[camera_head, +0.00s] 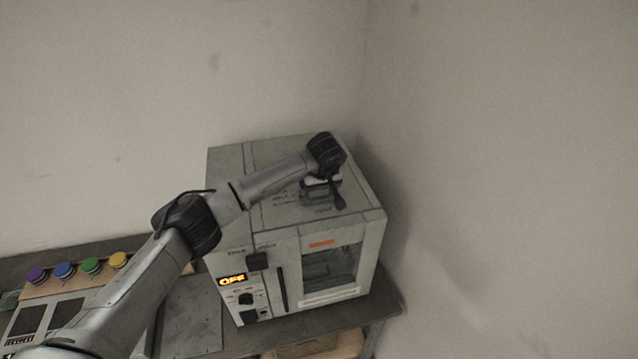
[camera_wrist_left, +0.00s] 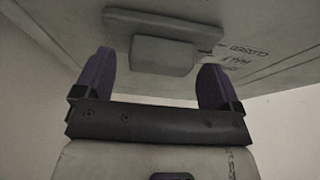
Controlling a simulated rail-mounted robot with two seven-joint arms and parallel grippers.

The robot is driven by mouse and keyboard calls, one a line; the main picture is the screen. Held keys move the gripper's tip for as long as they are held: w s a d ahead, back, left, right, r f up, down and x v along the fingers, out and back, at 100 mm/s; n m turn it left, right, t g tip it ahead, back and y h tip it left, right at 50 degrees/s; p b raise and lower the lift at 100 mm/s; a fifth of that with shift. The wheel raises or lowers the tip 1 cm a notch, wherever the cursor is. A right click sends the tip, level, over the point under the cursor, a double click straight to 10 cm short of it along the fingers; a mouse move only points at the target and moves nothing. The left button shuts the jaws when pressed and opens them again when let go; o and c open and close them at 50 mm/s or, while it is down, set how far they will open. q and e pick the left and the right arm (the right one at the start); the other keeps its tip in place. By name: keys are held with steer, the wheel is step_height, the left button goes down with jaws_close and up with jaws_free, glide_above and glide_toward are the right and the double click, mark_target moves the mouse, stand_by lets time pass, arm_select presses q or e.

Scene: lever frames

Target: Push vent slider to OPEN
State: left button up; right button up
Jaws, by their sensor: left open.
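The vent slider is a grey block (camera_wrist_left: 162,56) on a plate on top of a pale grey oven-like box (camera_head: 230,160). In the left wrist view it lies between the two purple fingers of my left gripper (camera_wrist_left: 157,64), with a gap on each side. The gripper is open. Lettering reading CLOSED and HALF runs along the top at the right of that view; I see no OPEN label clearly. In the head view my left gripper (camera_head: 324,188) is over the box top and partly hides the slider. I cannot tell the slider's exact setting. My right gripper is not in view.
The box front has a lit OFF display (camera_head: 232,280), a dark knob (camera_head: 246,298) and a windowed door (camera_head: 330,268). Coloured round knobs (camera_head: 90,265) stand on a panel at the left. The wall is close behind, and a wall stands to the right.

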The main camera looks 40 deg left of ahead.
arm_select(q)
steer(key=shift+a+f, duration=0.15)
steer(key=shift+f, duration=0.15)
